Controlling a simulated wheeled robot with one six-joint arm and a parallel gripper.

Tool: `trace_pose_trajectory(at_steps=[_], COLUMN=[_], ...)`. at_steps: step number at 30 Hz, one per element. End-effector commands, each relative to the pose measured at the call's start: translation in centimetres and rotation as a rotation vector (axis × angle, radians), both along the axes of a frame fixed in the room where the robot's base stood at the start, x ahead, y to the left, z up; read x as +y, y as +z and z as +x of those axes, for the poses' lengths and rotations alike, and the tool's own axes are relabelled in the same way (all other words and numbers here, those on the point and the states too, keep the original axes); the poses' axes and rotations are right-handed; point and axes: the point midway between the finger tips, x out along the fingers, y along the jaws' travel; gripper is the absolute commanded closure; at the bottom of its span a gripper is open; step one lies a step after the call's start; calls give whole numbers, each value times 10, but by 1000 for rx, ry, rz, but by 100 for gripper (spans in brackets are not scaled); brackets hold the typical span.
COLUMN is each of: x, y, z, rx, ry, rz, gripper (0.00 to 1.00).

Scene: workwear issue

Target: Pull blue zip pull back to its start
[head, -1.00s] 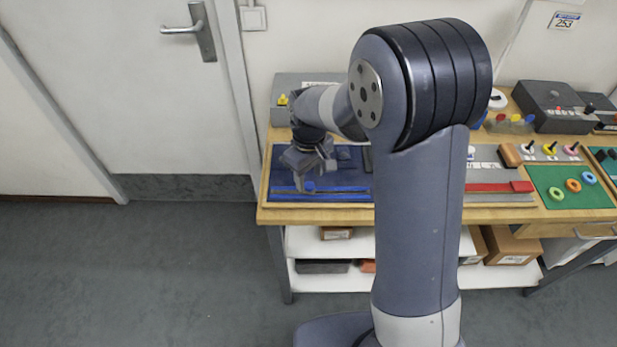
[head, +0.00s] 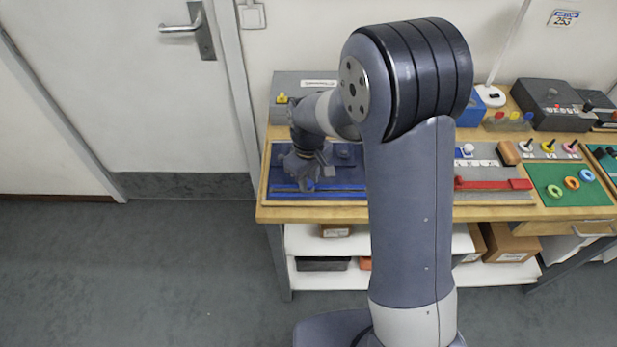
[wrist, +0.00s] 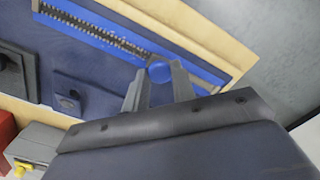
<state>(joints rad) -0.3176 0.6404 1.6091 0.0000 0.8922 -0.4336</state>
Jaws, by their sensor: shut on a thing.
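The blue zip pull (wrist: 159,72) shows between the two fingers of my gripper (wrist: 160,88) in the wrist view, and the gripper is shut on it. In the head view my gripper (head: 307,182) is low over the blue zip panel (head: 345,182), towards its left half. The blue zip track (wrist: 95,32) runs along the panel's edge, with a dark toothed strip along part of it. The fingers and wrist hide part of the track.
A dark square patch with a knob (wrist: 68,100) is on the panel. A grey box with a yellow knob (head: 283,98) stands behind it. A red slider (head: 520,184) and a green mat with coloured rings (head: 566,198) lie to the right. My arm hides the middle of the bench.

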Motion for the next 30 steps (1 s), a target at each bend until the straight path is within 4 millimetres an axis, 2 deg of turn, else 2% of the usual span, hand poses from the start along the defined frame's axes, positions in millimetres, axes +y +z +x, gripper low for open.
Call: trace_pose_trajectory(at_steps=[3, 11, 14, 22, 25, 30], x=[0, 1, 11, 65, 74, 76], y=[0, 0, 0, 0, 0, 0], z=[0, 0, 1, 3, 3, 3], rx=[0, 0, -1, -1, -1, -1], ry=[0, 0, 5, 4, 2, -1], rz=[0, 0, 1, 1, 1, 2], gripper=[100, 100, 100, 100, 100, 100])
